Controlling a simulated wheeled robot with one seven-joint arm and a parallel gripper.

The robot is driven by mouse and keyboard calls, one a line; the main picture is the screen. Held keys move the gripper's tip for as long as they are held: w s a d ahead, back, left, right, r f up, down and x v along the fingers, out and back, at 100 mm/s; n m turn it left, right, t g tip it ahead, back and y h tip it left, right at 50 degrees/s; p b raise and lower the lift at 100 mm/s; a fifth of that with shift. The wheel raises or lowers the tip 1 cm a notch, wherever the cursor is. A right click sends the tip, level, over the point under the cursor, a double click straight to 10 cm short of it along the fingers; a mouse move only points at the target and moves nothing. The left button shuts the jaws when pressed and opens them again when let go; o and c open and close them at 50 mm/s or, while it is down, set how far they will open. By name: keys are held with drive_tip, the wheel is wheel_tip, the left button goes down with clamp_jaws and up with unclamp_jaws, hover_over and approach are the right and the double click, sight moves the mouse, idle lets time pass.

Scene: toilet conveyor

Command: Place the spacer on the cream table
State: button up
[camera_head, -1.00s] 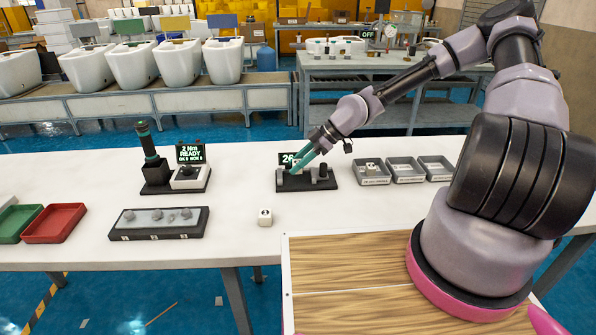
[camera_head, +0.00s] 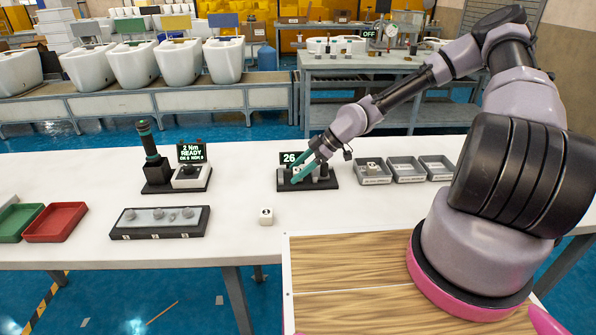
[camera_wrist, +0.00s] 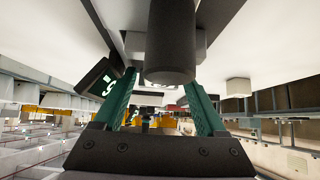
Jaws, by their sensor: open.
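A black fixture with a "26" display (camera_head: 290,158) stands on the long cream table (camera_head: 230,190). My gripper (camera_head: 297,174) is over this fixture with its teal fingers apart. A small pale piece shows between the fingers in the head view, mostly hidden; I cannot tell whether it is the spacer. In the wrist view, my gripper (camera_wrist: 165,108) is open around a dark cylinder (camera_wrist: 170,45), with a pale grey block (camera_wrist: 200,42) behind it.
Grey trays (camera_head: 405,170) stand right of the fixture. A torque station reading "2 Nm READY" (camera_head: 190,154), a dark tray with several round parts (camera_head: 158,223) and a red bin (camera_head: 55,223) are to the left. The table between the torque station and fixture is clear.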

drive_tip(key=v, duration=1.2)
drive_tip(key=shift+s+d+f+h, duration=0.2)
drive_tip(key=shift+s+h, duration=0.1)
drive_tip(key=shift+s, duration=0.1)
drive_tip(key=s+d+r+m+h, duration=0.6)
drive_tip(key=d+r+m+h, duration=0.25)
drive_tip(key=d, duration=0.25)
drive_tip(key=s+r+m+t, duration=0.2)
drive_tip(key=s+r+m, duration=0.2)
drive_tip(key=r, duration=0.4)
drive_tip(key=s+r+m+t+y, duration=0.1)
drive_tip(key=s+r+m, duration=0.3)
drive_tip(key=r, duration=0.5)
drive_tip(key=s+r+m+t+y, duration=0.1)
drive_tip(key=s+r+m+t, duration=0.3)
drive_tip(key=r, duration=0.5)
drive_tip(key=shift+s+a+r+m, duration=0.15)
drive_tip(key=shift+s+a+m, duration=0.15)
drive_tip(key=shift+s+m, duration=0.4)
